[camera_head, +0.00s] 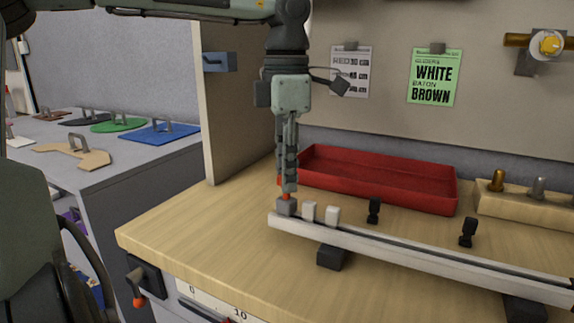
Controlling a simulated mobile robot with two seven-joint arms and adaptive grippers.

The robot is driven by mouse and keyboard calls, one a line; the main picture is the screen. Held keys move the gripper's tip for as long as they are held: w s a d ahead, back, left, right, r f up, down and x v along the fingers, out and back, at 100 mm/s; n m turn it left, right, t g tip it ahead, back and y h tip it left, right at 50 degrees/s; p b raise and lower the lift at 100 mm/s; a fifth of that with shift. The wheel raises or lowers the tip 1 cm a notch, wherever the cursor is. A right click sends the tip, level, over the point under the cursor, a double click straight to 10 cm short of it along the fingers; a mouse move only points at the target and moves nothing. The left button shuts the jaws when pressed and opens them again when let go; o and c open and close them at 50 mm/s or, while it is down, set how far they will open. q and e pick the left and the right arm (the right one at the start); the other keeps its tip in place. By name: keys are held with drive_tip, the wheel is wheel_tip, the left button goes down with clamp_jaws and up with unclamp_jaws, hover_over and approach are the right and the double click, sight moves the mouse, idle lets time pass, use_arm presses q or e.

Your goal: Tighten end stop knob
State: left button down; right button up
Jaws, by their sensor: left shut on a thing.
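A long pale rail (400,253) lies across the wooden bench top on dark supports. At its left end sits a small grey end stop block (287,207) with an orange-red knob (286,196) on top. My left gripper (287,190) points straight down over this block, its fingers shut on the knob and partly hiding it. Two light blocks (309,211) and (333,216) stand on the rail just right of the end stop. My right gripper does not show.
A red tray (380,182) lies behind the rail. Two black clamps (374,210) and (468,232) stand near the rail. A wooden block with metal pegs (530,205) is at right. A tall panel (235,105) rises left of the arm.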

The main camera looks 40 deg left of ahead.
use_arm(q)
drive_tip(key=m+p, duration=0.1)
drive_tip(key=m, duration=0.6)
drive_tip(key=shift+m, duration=0.4)
drive_tip(key=m, duration=0.3)
drive_tip(key=shift+m, duration=0.3)
drive_tip(key=c, duration=1.8)
unclamp_jaws()
drive_tip(key=shift+m, duration=0.5)
drive_tip(key=o, duration=1.3)
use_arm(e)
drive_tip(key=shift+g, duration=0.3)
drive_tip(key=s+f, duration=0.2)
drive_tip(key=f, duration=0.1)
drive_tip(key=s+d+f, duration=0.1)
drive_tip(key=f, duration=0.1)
use_arm(q)
drive_tip(key=shift+r, duration=4)
